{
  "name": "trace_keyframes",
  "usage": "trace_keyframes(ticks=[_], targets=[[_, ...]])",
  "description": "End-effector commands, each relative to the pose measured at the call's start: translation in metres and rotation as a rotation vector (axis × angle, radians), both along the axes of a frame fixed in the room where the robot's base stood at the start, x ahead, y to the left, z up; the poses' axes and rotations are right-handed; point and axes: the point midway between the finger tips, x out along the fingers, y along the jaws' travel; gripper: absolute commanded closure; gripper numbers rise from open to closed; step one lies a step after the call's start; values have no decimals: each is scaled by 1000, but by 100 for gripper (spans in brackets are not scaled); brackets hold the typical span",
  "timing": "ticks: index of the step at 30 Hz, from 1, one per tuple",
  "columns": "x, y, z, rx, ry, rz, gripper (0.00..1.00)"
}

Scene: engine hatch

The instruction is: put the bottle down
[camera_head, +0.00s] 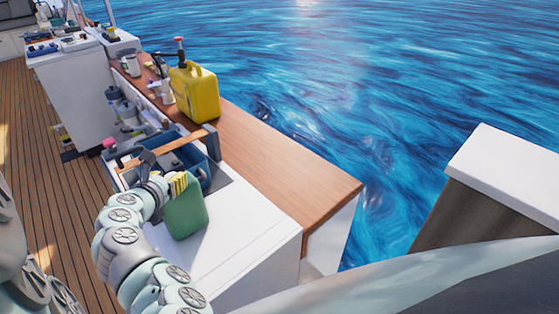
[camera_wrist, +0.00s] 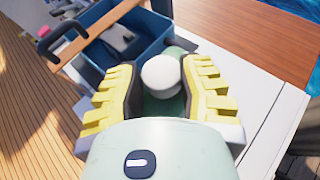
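The bottle (camera_head: 186,214) is green and looks slightly tilted in the head view, over the white counter top (camera_head: 255,235) beside the blue crate. Its white cap (camera_wrist: 161,76) shows in the wrist view, with green body around and below it. My gripper (camera_head: 178,184) has yellow ribbed fingers with black inner pads. In the wrist view my gripper (camera_wrist: 160,88) has one finger on each side of the bottle's neck and cap, closed on it. I cannot tell whether the bottle's base touches the counter.
A blue crate (camera_wrist: 148,45) with a wooden handle bar (camera_head: 165,148) stands just behind the bottle. A yellow canister (camera_head: 195,95) and small items stand on the brown wooden ledge (camera_head: 290,165). The white counter's front part is clear. Water lies beyond the ledge.

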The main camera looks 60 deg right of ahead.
Motion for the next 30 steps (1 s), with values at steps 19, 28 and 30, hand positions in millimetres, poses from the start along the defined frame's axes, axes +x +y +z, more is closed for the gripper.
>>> trace_keyframes(ticks=[19, 28, 30], targets=[[-5, 10, 6, -4, -1, 1, 48], [-23, 39, 19, -3, -1, 3, 48], [-27, 46, 21, -1, 2, 5, 48]])
